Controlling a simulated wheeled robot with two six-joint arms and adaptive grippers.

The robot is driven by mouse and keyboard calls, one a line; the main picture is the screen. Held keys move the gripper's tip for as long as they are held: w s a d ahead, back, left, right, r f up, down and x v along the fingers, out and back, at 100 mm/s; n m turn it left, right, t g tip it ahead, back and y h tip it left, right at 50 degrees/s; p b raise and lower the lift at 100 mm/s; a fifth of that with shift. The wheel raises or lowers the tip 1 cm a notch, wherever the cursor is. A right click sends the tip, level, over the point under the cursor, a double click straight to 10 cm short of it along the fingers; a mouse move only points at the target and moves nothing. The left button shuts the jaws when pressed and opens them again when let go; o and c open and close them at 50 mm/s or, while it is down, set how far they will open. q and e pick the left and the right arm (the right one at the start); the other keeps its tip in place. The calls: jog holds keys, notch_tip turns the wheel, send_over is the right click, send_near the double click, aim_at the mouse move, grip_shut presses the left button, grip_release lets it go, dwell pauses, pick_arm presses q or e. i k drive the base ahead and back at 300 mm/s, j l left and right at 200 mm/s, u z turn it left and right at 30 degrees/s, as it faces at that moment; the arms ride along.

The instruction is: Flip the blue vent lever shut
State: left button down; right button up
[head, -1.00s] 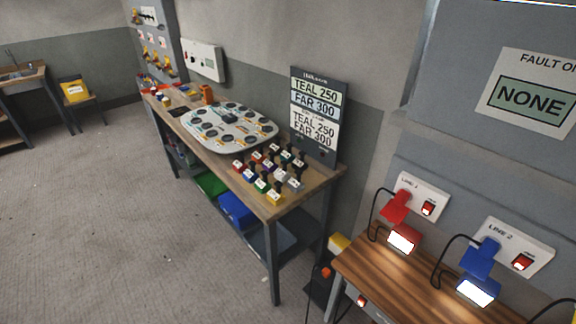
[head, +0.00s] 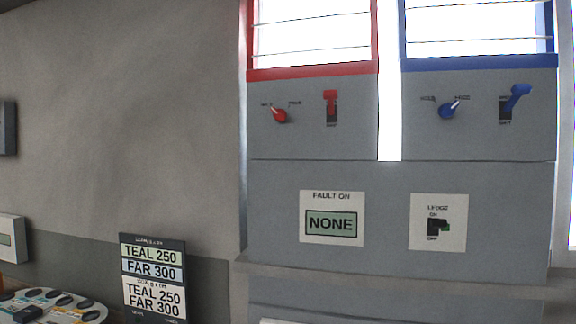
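The blue vent lever (head: 517,97) is at the upper right in the head view, on the grey panel below the blue-framed window. Its blue handle is tilted up and to the right above a dark slot plate with small labels above and below. A blue rotary knob (head: 447,110) with a white pointer is to its left. Neither of my grippers shows in the head view.
A red lever (head: 331,103) and red knob (head: 279,115) sit under the red-framed window. Below are a "FAULT ON" display (head: 332,222) reading NONE and a black ledge switch (head: 438,229). A ledge (head: 400,281) juts out beneath. A sign (head: 155,279) stands lower left.

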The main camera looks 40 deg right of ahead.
aim_at(517, 90)
jog(key=z, duration=2.5)
jog(key=l+u, duration=0.25)
jog(key=u, duration=0.15)
jog(key=l+u, duration=0.35)
jog(key=j, duration=0.1)
